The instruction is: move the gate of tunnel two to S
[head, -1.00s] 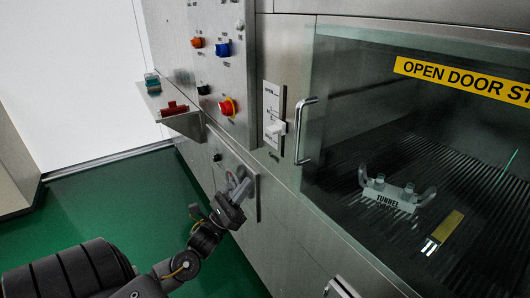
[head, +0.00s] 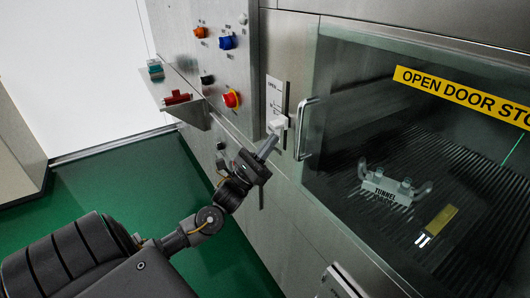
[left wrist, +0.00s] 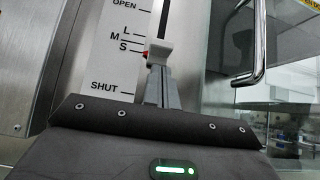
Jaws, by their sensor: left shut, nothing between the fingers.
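The gate's slider is a white knob (head: 278,125) on a white scale plate (head: 275,94) left of the glass door. In the left wrist view the knob (left wrist: 158,49) sits in a dark vertical slot. The scale (left wrist: 118,45) reads OPEN, L, M, S and SHUT from top to bottom. A red pointer (left wrist: 145,54) on the knob's left is just below the S mark. My left gripper (head: 270,143) is shut and empty, its fingertips (left wrist: 158,70) right under the knob, seemingly touching it. My right gripper is not in view.
A metal door handle (head: 303,128) stands close to the right of the plate. A TUNNEL-labelled rack (head: 389,188) is behind the glass.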

